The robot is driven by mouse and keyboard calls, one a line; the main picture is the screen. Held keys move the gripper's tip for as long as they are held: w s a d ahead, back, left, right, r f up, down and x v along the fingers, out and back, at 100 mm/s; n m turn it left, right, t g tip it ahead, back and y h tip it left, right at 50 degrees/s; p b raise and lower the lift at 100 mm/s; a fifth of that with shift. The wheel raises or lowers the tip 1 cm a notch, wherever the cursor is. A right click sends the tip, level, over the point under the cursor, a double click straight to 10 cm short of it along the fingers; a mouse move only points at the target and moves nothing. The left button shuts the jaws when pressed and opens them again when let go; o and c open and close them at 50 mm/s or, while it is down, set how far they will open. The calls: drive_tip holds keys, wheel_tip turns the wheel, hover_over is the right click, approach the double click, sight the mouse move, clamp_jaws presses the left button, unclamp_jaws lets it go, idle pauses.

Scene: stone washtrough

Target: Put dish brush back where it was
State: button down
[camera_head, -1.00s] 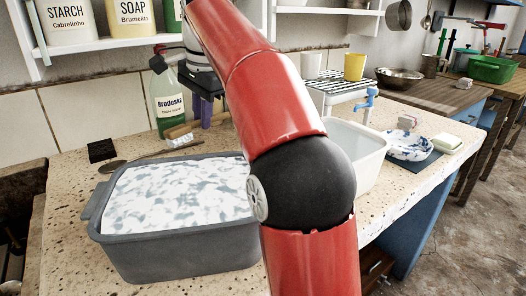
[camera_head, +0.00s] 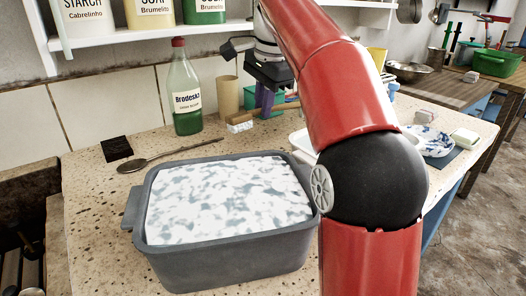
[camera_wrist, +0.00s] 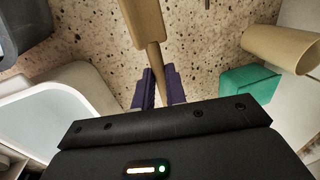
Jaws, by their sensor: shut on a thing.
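The dish brush (camera_head: 262,113) has a wooden back and handle and a pale bristle head. In the head view it is behind the grey basin, to the right of the green bottle. My gripper (camera_head: 265,98) has purple fingers and is shut on the brush handle. In the wrist view the wooden brush (camera_wrist: 146,25) runs from the top edge down between the purple fingertips (camera_wrist: 158,88). The brush is low over the speckled counter; I cannot tell whether it touches it. My red arm hides part of the counter to the right.
A grey basin (camera_head: 215,250) of sudsy water stands in front. The wrist view shows a green object (camera_wrist: 250,83) and a white tub (camera_wrist: 75,75).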

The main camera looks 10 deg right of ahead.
wheel_tip(320, 180, down, 8)
drive_tip(key=shift+w+r+b, duration=0.1)
drive_tip(key=shift+b, duration=1.15)
drive_tip(key=shift+f+p, duration=0.3)
drive_tip(key=shift+f, duration=0.4)
drive_tip(key=c, duration=1.4)
unclamp_jaws()
drive_tip(key=shift+c, duration=0.2)
drive_tip(key=shift+f+b, duration=0.25)
drive_tip(key=shift+b, duration=0.4)
wheel_tip(320, 180, up, 8)
drive_tip(key=s+p, duration=0.1)
drive_tip(key=p, duration=0.1)
drive_tip(key=shift+s+d, duration=0.3)
